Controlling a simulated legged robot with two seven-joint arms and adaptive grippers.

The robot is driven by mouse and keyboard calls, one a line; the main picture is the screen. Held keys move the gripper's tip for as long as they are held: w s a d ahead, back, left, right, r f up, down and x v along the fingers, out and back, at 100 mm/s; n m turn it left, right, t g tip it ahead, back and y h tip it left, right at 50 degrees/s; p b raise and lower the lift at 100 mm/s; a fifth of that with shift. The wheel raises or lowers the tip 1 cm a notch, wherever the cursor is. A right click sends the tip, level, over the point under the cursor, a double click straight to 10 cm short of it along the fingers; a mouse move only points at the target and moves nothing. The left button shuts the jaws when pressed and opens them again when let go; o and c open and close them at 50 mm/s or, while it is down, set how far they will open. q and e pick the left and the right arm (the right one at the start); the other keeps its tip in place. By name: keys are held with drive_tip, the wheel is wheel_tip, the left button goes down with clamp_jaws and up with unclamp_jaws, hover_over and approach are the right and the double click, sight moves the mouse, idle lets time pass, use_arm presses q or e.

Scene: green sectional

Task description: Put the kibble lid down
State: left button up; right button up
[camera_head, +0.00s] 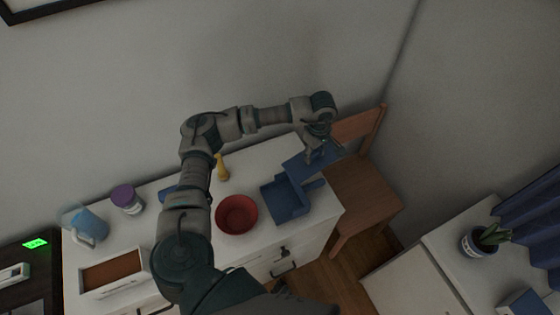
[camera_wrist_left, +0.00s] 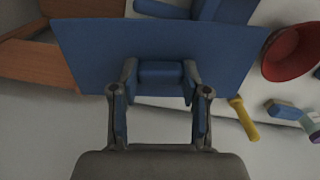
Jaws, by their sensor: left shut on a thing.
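The kibble lid is a flat blue rectangular panel (camera_head: 298,166) with a raised blue handle in the wrist view (camera_wrist_left: 95,50). My left gripper (camera_head: 318,145) is shut on the lid's handle, one finger at each side of it in the wrist view (camera_wrist_left: 160,72). In the head view the lid is near the white cabinet's back right corner, beside the chair. An open blue bin (camera_head: 287,203) stands on the cabinet top just in front of the lid. I cannot tell whether the lid touches anything below. My right gripper is not in view.
The white cabinet (camera_head: 322,222) also holds a red bowl (camera_head: 237,214), a yellow item (camera_head: 222,170), a purple-lidded jar (camera_head: 127,199), a blue pitcher (camera_head: 89,226) and a brown-filled tray (camera_head: 113,271). A wooden chair (camera_head: 365,194) stands at the right. Bare top shows around the bowl.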

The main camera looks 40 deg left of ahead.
use_arm(q)
drive_tip(key=w+a+f+n+b, duration=0.1)
drive_tip(key=a+n+b, duration=0.15)
drive_tip(key=n, duration=0.45)
drive_tip(key=w+a+f+n+b, duration=0.1)
drive_tip(key=a+f+n, duration=0.1)
drive_tip(key=a+n, duration=0.3)
drive_tip(key=n+b, duration=0.5)
drive_tip(key=n, duration=1.2)
hover_over(277, 160)
drive_tip(key=f, duration=0.9)
drive_tip(key=shift+s+d, duration=0.1)
drive_tip(key=shift+d, duration=0.1)
drive_tip(key=f, duration=0.2)
drive_tip(key=a+f, duration=0.1)
drive_tip(key=f, duration=0.1)
drive_tip(key=shift+a+f, duration=0.1)
drive_tip(key=shift+f, duration=0.3)
drive_tip(key=shift+r, duration=0.1)
drive_tip(key=o, duration=1.2)
drive_tip(key=shift+d, duration=0.35)
drive_tip(key=shift+o, duration=0.2)
drive_tip(key=shift+d+r, duration=0.1)
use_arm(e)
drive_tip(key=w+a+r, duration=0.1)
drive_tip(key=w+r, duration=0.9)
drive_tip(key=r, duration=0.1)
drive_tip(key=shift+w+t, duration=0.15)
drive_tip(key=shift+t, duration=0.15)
